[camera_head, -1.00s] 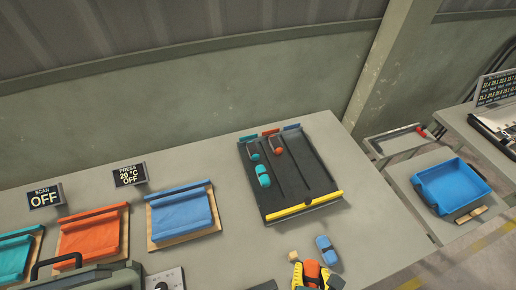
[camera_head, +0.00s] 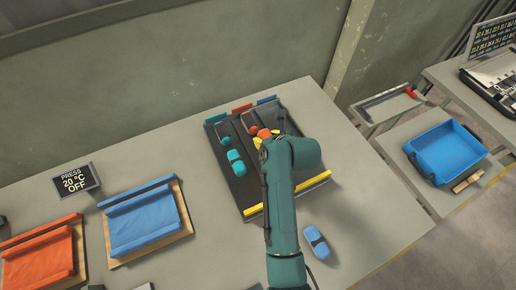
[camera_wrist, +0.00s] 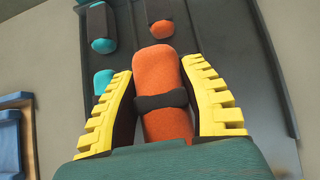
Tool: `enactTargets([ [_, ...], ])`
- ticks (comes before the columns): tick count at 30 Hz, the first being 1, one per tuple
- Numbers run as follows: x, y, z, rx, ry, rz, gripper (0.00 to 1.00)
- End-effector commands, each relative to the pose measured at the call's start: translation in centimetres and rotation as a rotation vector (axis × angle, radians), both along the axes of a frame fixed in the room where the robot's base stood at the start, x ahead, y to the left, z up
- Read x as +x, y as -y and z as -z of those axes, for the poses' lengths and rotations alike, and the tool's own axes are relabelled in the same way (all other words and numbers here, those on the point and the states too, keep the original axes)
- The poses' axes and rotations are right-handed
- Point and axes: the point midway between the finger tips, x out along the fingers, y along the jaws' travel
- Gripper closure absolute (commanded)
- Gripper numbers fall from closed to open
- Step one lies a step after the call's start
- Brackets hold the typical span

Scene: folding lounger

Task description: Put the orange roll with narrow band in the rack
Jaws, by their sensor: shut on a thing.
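The orange roll with a narrow dark band (camera_wrist: 162,72) is between the yellow fingers of my gripper (camera_wrist: 165,100), which is shut on it. In the head view my gripper (camera_head: 262,138) is over the middle lane of the dark rack (camera_head: 241,190), with the roll's orange end (camera_head: 264,132) showing. My arm hides part of the rack. I cannot tell whether the held roll touches the rack floor. Another orange roll (camera_wrist: 161,33) lies farther up the same lane. Teal rolls (camera_head: 236,162) lie in the left lane.
A blue roll (camera_head: 316,242) lies on the table in front of the rack. A yellow bar (camera_head: 318,181) edges the rack's front. Blue cloth (camera_head: 142,218) and orange cloth (camera_head: 40,262) lie on boards at left. A blue bin (camera_head: 446,151) stands at right.

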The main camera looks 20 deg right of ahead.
Motion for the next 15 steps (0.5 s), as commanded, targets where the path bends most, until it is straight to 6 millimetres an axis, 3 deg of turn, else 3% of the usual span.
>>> enactTargets([
  [7,0.4,0.6,4.5,0.000,-0.004,0.011,0.97],
  [15,0.4,0.6,8.2,0.000,-0.002,0.010,0.97],
])
